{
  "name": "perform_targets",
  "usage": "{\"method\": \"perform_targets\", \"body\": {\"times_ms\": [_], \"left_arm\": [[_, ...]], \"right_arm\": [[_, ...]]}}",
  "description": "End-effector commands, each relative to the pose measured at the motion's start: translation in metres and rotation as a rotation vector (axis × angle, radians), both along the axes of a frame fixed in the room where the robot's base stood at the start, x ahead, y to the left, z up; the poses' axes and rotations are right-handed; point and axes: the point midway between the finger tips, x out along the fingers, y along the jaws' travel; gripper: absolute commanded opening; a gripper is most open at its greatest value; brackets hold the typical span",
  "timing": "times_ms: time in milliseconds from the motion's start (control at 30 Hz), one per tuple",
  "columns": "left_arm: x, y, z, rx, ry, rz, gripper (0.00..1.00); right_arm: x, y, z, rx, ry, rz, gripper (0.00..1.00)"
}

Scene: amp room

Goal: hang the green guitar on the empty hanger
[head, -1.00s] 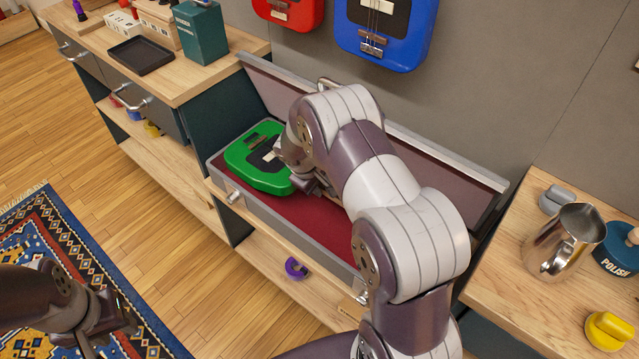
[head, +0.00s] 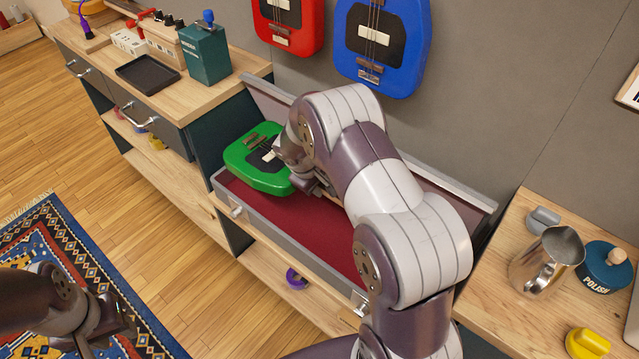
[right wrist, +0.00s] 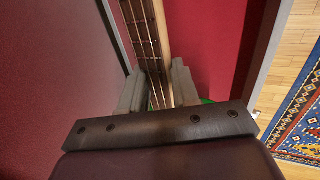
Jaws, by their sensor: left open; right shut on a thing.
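The green guitar (head: 262,180) shows its body at the left end of the open case (head: 285,221), a little above the red lining. Its neck (right wrist: 142,30) runs between the fingers of my right gripper (right wrist: 157,88) in the right wrist view. That gripper is shut on the neck; in the head view my right arm hides most of the neck and headstock. My left gripper (head: 100,338) is open and empty at the lower left, above the rug. A red guitar (head: 291,25) and a blue guitar (head: 382,45) hang on the wall. No empty hanger is in view.
The case lid stands open against the wall behind my right arm. A metal pitcher (head: 546,262) and a polish tin (head: 606,268) stand on the right bench. A teal box (head: 205,55) and a black tray (head: 147,75) are on the left cabinet.

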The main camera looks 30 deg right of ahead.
Motion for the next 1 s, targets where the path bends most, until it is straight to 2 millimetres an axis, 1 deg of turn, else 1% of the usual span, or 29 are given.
{"method": "perform_targets", "body": {"times_ms": [33, 67, 333, 433, 1000], "left_arm": [[0.0, 0.0, 0.005, 0.0, 0.0, 0.0, 0.4], [0.0, 0.0, 0.005, 0.0, 0.0, 0.0, 0.4], [0.0, 0.0, 0.004, 0.0, 0.0, 0.0, 0.4], [0.0, 0.0, 0.003, 0.0, 0.0, 0.0, 0.4], [0.0, 0.0, -0.007, 0.0, 0.0, 0.0, 0.4]], "right_arm": [[0.002, 0.0, 0.008, -0.001, -0.006, 0.0, 0.0], [0.002, 0.0, 0.008, -0.001, -0.006, 0.0, 0.0], [0.002, 0.0, 0.008, -0.001, -0.008, 0.0, 0.0], [0.001, 0.003, 0.007, -0.001, -0.009, 0.0, 0.0], [-0.018, 0.05, 0.007, 0.0, -0.007, 0.002, 0.0]]}}
